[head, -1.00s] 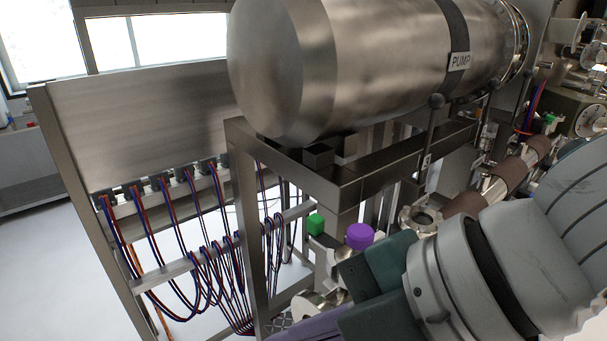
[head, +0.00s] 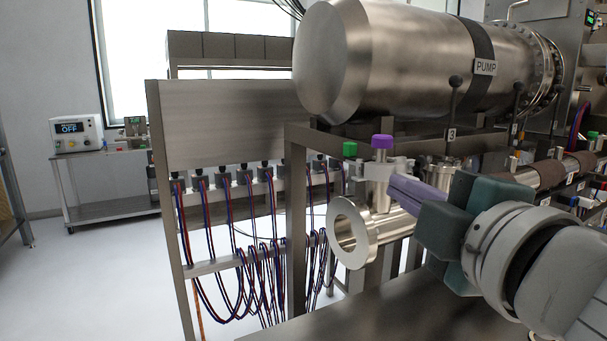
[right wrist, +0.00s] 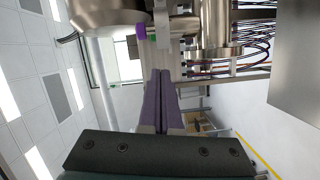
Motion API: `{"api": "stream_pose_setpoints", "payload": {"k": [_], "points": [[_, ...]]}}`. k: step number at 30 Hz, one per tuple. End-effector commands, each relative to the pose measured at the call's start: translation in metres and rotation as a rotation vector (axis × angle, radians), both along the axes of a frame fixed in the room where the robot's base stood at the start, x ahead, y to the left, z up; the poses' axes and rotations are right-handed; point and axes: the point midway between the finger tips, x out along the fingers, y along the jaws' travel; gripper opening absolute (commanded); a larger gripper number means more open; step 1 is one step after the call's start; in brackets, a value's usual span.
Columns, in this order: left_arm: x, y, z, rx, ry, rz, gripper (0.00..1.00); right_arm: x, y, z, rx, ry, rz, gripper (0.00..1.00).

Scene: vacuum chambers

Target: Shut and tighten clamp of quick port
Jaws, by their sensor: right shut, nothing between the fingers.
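The port (head: 345,236) is a steel tube with a wide open flange, facing left in the head view. Above it stands a steel fitting with a purple knob (head: 382,141) and a green knob (head: 349,149). Both the purple knob (right wrist: 141,31) and the green knob (right wrist: 152,34) show in the right wrist view. I cannot make out the clamp's latch or whether it is shut. My right gripper (head: 393,184) has its purple fingers together and empty, beside the fitting just below the purple knob; contact is unclear. The fingers (right wrist: 161,75) also point at the fitting in the wrist view. My left gripper is not in view.
The large steel pump (head: 420,60) hangs above on a metal frame (head: 298,220). Red and blue cables hang from a rack (head: 225,125) at the left. A bare metal surface (head: 370,310) lies below the port. Open floor is at the far left.

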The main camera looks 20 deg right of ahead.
Motion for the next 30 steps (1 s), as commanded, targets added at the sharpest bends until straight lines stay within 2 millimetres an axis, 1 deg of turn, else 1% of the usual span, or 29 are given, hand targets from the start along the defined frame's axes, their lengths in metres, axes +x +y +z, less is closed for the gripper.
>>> {"api": "stream_pose_setpoints", "payload": {"k": [1, 3, 5, 6, 9, 15, 26, 28, 30], "points": [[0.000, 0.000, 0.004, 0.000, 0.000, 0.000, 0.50, 0.012, -0.002, 0.003, -0.004, -0.002, 0.000, 0.00], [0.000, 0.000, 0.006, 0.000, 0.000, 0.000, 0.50, 0.026, -0.005, 0.001, 0.000, -0.001, 0.000, 0.00], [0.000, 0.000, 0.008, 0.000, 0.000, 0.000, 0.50, 0.038, -0.008, 0.000, -0.001, -0.001, 0.000, 0.00], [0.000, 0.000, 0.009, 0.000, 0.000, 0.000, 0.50, 0.041, -0.012, -0.001, -0.004, 0.002, -0.002, 0.00], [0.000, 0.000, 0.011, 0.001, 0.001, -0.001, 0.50, 0.039, -0.029, -0.006, -0.003, 0.005, -0.001, 0.00], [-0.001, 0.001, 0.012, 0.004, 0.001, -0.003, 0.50, 0.040, -0.045, -0.010, -0.001, 0.002, 0.000, 0.00], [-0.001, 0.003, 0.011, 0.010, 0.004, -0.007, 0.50, 0.040, -0.047, -0.010, 0.001, 0.002, 0.001, 0.00], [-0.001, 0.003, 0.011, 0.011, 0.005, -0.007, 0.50, 0.040, -0.050, -0.011, 0.000, 0.002, 0.001, 0.00], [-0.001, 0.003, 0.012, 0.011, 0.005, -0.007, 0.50, 0.041, -0.057, -0.012, -0.001, 0.002, -0.001, 0.00]]}}
